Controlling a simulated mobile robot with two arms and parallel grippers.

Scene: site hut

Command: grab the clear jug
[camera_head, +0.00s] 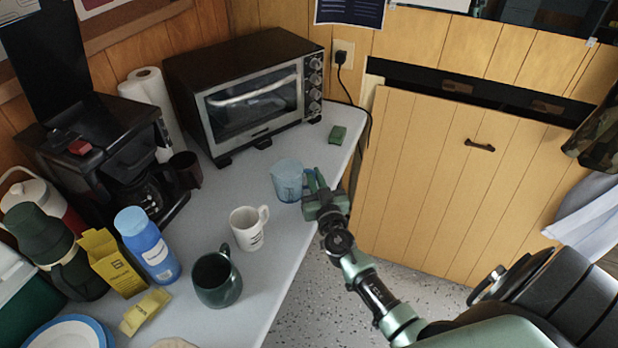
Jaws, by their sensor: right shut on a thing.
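The clear jug (287,180), see-through with a bluish tint, stands upright on the white counter near its right edge, in front of the toaster oven. My right gripper (313,184) reaches in from the lower right and is shut at the jug's right side, where the handle would be. Its fingers hide the handle. The jug appears to rest on the counter. My left gripper does not show in the head view.
A white mug (247,230) and a dark green mug (216,279) stand nearer on the counter (262,290). A toaster oven (250,95) is behind the jug, with a green sponge (337,134) to its right. A blue bottle (148,246), yellow box (112,262) and coffee maker (120,150) crowd the left.

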